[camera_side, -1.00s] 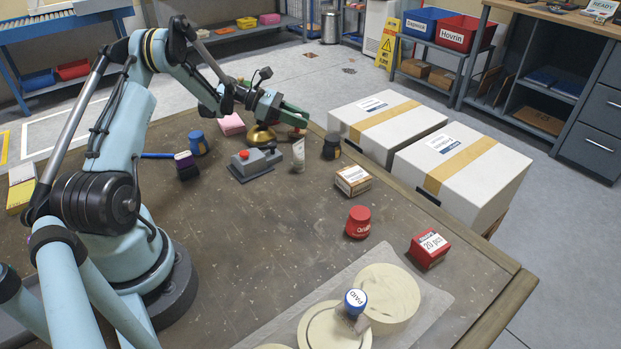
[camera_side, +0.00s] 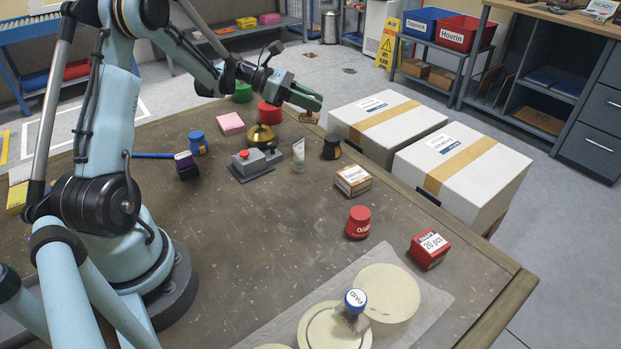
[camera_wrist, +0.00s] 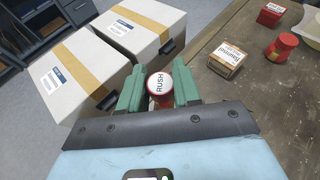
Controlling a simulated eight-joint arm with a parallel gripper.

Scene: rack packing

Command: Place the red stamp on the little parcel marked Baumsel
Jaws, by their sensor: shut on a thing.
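The red stamp (camera_wrist: 160,84), with a white round top marked RUSH, is between the green fingers of my gripper (camera_wrist: 159,90) in the wrist view. The fingers are shut on it. In the side view my gripper (camera_side: 305,97) is above the far edge of the table, and its fingers mostly hide the stamp. The little parcel (camera_side: 353,180), a small brown box with a white label, lies on the table nearer the camera, apart from my gripper. In the wrist view the parcel (camera_wrist: 228,59) is right of the fingers, its label upside down and hard to read.
Two large white cartons (camera_side: 460,165) stand beyond the table's right edge. A red pot (camera_side: 358,222), a red box (camera_side: 429,249), a dark pot (camera_side: 331,146), a white tube (camera_side: 298,154) and a brass bell (camera_side: 261,137) stand around. A blue PAID stamp (camera_side: 355,300) is in front. The middle table is clear.

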